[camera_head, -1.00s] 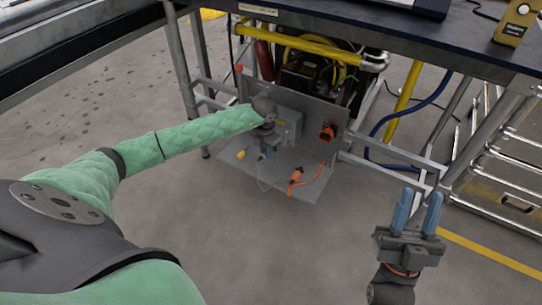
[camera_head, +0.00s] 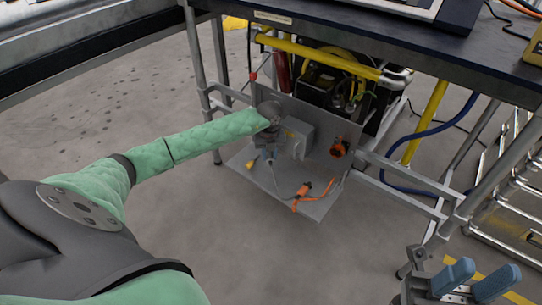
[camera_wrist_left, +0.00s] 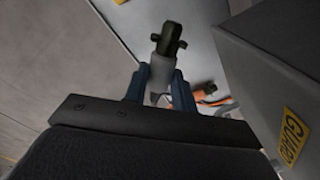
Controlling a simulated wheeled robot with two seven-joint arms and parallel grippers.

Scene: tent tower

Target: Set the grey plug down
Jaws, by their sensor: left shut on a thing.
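My left gripper (camera_head: 268,153) is above the grey metal shelf (camera_head: 318,208) under the table, beside a grey box. In the left wrist view, its blue fingers (camera_wrist_left: 160,85) are shut on the grey plug (camera_wrist_left: 161,70), a pale grey cylinder. A dark end points away from the gripper. In the head view the plug is small and mostly hidden by the wrist. A thin grey cable hangs below the gripper. I cannot tell whether the plug touches the shelf. My right gripper (camera_head: 474,281) is open and empty at the lower right.
The grey box (camera_head: 299,137) with a yellow guard label (camera_wrist_left: 292,134) stands close to the left gripper. An orange connector (camera_head: 302,196) lies on the shelf. An orange socket (camera_head: 338,149) is on the back panel. A yellow piece (camera_head: 253,165) is at the left. Table legs and rails surround the shelf.

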